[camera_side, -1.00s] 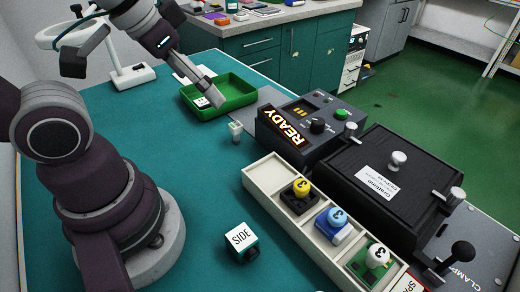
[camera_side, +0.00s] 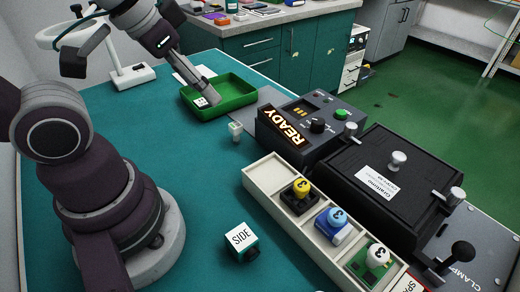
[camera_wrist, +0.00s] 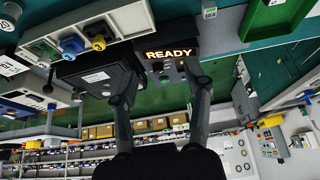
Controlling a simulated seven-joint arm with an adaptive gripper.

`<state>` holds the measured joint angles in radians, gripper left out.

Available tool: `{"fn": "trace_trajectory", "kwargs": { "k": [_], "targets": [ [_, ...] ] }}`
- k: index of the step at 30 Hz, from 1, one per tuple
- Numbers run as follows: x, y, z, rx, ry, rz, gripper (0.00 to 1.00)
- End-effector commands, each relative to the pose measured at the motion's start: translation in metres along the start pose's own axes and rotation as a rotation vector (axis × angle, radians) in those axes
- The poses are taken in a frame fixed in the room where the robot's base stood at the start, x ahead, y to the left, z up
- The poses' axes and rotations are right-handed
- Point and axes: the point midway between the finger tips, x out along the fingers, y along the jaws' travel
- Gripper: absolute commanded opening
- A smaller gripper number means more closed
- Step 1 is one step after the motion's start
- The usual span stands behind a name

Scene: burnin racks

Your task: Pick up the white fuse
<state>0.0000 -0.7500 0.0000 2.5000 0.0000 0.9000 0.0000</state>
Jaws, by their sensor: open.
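A small white block-like piece (camera_side: 235,130), which looks like the white fuse, stands on the teal bench just in front of the green tray (camera_side: 243,99). In the wrist view a small white piece with dark marking (camera_wrist: 209,11) shows at the top, left of the green tray (camera_wrist: 254,27). A white piece with dark marks (camera_side: 201,102) also shows at the tray's near left side; I cannot tell whether it is a label or a part. My gripper (camera_side: 208,97) is over the tray. In the wrist view its two fingers (camera_wrist: 160,85) are apart, with nothing between them.
A dark tester with a READY display (camera_side: 287,126) and a black clamp box (camera_side: 375,170) stand to the right. A cream rack (camera_side: 262,182) holds yellow, blue and white-topped parts. A SIDE cube (camera_side: 241,239) sits in front. The bench left of the rack is mostly clear.

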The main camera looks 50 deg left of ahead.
Motion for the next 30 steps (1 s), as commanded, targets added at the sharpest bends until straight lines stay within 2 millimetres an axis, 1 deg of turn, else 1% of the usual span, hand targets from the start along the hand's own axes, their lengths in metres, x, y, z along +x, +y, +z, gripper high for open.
{"fn": "trace_trajectory", "kwargs": {
  "k": [5,7,8,11,12,14,15,16,18,21,24,25,28,30],
  "targets": [
    [0.0,0.0,0.0,0.001,0.0,0.0,0.49],
    [0.001,-0.001,-0.003,0.031,-0.011,-0.001,0.49],
    [0.002,-0.002,-0.006,0.066,-0.025,-0.002,0.49],
    [0.013,-0.01,-0.023,0.292,-0.104,0.008,0.49],
    [0.021,-0.016,-0.032,0.416,-0.144,0.021,0.49],
    [0.036,-0.027,-0.044,0.611,-0.202,0.052,0.49],
    [0.048,-0.035,-0.05,0.742,-0.239,0.081,0.49],
    [0.058,-0.041,-0.053,0.837,-0.264,0.105,0.49],
    [0.082,-0.056,-0.058,1.049,-0.315,0.172,0.49],
    [0.113,-0.074,-0.058,1.302,-0.359,0.271,0.49],
    [0.134,-0.087,-0.053,1.468,-0.378,0.347,0.49],
    [0.139,-0.089,-0.052,1.5,-0.381,0.363,0.49],
    [0.149,-0.093,-0.048,1.559,-0.383,0.393,0.49],
    [0.161,-0.093,-0.041,1.566,-0.384,0.4,0.49]
  ]
}}
